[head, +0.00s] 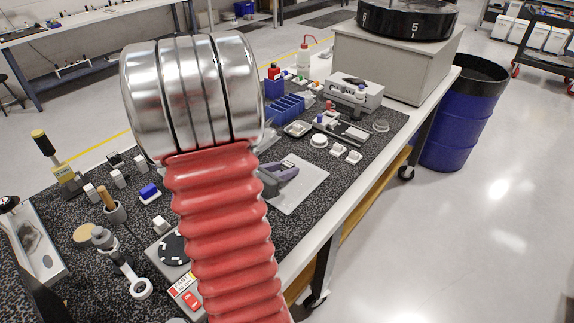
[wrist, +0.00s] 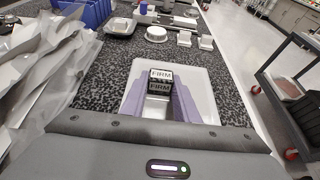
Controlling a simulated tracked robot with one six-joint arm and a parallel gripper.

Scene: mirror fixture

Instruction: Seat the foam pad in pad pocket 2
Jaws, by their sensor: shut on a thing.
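In the wrist view my gripper (wrist: 160,88) has two purple fingers closed on a small dark block with FIRM lettering (wrist: 160,87), which I take to be the foam pad. A pale top band on it also reads FIRM. The fingers cover its sides. In the head view my gripper (head: 283,173) shows beside my arm, over a pale flat tray (head: 305,190); the pad is not clear there. The tray also shows under the fingers in the wrist view (wrist: 205,98). I cannot make out pad pocket 2 or its number in either view.
Beyond the tray are a white round part (head: 318,141), small white blocks (head: 338,150), a metal dish (head: 297,129) and blue bins (head: 285,107). A grey cabinet (head: 385,65) stands farther back. A blue drum (head: 447,130) is off the bench's right edge. My arm hides mid-bench.

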